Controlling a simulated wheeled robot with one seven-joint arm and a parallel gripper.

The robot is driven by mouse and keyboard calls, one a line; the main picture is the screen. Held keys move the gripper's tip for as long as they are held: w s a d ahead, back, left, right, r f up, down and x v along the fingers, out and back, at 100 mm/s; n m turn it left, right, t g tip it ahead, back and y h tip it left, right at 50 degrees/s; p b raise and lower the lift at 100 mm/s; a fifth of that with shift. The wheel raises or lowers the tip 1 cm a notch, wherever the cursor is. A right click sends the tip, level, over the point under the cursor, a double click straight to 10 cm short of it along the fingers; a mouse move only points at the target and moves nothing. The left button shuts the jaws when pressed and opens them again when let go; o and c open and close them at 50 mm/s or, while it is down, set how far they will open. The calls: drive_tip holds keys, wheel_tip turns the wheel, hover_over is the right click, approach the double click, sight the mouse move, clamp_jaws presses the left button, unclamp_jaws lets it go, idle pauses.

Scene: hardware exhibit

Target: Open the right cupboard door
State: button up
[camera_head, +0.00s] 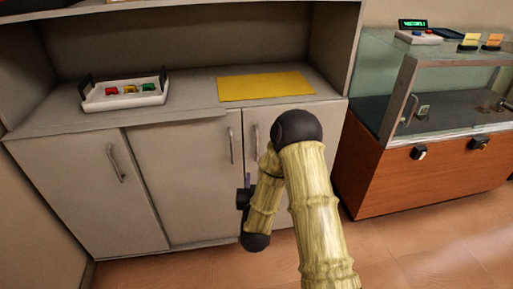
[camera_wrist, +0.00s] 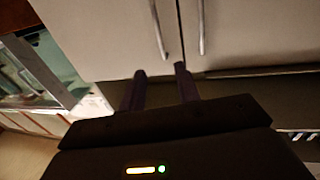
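The pale grey cupboard (camera_head: 180,118) has a right door (camera_head: 334,122), largely hidden behind my arm in the head view. Its upright bar handle (camera_head: 257,142) is near its left edge, beside the middle door's handle (camera_head: 231,146). All doors look closed. The wrist view appears upside down, with the right door (camera_wrist: 105,35) on the left and its handle (camera_wrist: 158,30) near the gap. My gripper (camera_wrist: 161,70) is open, its two dark fingers apart. The handle's end appears between the fingertips in the picture; I cannot tell the depth. In the head view my gripper (camera_head: 247,182) is low before the doors.
A white tray (camera_head: 122,101) with coloured blocks and a yellow mat (camera_head: 265,86) lie on the cupboard's counter. A glass display case (camera_head: 440,85) on a wooden base (camera_head: 430,177) stands to the right. The tiled floor (camera_head: 400,235) in front is clear.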

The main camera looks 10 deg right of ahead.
sight(257, 144)
drive_tip(key=w+d, duration=0.1)
drive_tip(key=w, duration=0.4)
drive_tip(key=w+d, duration=0.1)
drive_tip(key=w, duration=0.5)
drive_tip(key=w+d, duration=0.1)
drive_tip(key=w, duration=0.4)
drive_tip(key=shift+w+d+b, duration=0.15)
drive_tip(key=shift+w+b, duration=0.2)
drive_tip(key=shift+b, duration=0.05)
drive_tip(key=shift+c, duration=0.4)
clamp_jaws()
